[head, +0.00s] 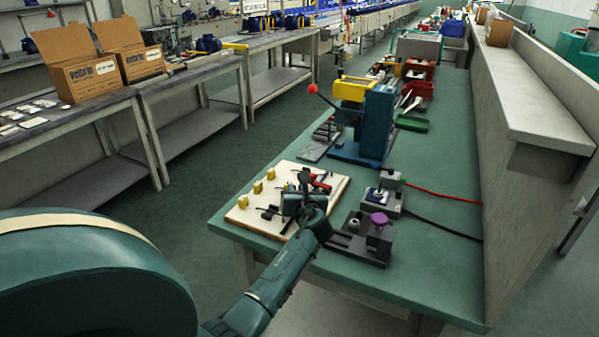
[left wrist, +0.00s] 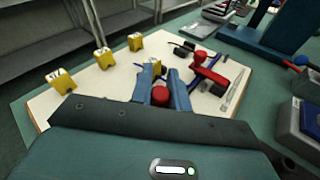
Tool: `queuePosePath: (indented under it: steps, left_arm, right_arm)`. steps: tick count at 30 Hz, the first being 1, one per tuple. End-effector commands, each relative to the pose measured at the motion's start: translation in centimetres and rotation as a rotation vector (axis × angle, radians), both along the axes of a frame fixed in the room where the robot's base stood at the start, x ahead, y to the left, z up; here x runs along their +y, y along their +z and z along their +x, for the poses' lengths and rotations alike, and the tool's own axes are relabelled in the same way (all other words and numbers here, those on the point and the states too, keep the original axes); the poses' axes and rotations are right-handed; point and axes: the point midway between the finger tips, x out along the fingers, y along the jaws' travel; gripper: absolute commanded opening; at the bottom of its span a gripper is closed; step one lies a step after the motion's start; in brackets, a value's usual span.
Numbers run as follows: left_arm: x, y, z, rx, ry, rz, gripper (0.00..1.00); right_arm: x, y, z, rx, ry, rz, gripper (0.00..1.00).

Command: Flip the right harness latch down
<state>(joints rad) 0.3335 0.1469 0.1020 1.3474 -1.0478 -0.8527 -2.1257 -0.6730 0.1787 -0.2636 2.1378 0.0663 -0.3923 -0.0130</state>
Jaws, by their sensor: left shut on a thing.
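A cream harness board (head: 285,178) lies on the green bench, with several yellow blocks along its left side. My left gripper (head: 303,200) is over the near right part of the board. In the left wrist view, its two blue fingers (left wrist: 160,88) are shut on a red latch knob (left wrist: 160,96). The lower part of that latch is hidden by the fingers and wrist. Another latch with red and blue parts (left wrist: 206,72) is just right of the fingers, apart from them; it also shows in the head view (head: 320,183). I cannot tell which one is the right harness latch. My right gripper is not in view.
A dark fixture with a purple knob (head: 379,219) stands right of my left gripper. A grey box (head: 388,195) with red and black cables is behind it. A blue press (head: 376,120) stands beyond the board. The bench's front right area is clear.

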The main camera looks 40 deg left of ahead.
Motion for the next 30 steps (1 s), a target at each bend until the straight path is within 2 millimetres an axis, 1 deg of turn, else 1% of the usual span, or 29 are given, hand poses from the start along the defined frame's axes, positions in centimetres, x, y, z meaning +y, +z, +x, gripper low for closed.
queuePosePath:
  steps: [1, 4, 13, 28, 29, 30]
  left_arm:
    - [0.2, 0.5, -0.1, 0.0, 0.002, -0.03, 0.0]
    - [0.4, 0.0, -0.2, -0.016, 0.002, -0.088, 0.0]
    - [0.6, -1.1, -0.2, -0.046, 0.003, -0.203, 0.0]
    - [0.6, -1.6, -0.2, -0.052, 0.004, -0.227, 0.0]
    - [0.6, -1.6, -0.2, -0.052, 0.004, -0.227, 0.18]
    - [0.6, -1.6, -0.2, -0.052, 0.004, -0.227, 0.21]
  right_arm:
    - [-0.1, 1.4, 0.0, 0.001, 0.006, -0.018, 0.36]
    - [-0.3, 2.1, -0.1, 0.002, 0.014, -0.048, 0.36]
    - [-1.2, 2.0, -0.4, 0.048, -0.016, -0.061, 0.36]
    - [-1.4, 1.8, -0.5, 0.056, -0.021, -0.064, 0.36]
    - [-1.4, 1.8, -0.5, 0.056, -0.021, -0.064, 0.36]
    - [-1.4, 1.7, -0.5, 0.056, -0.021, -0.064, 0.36]
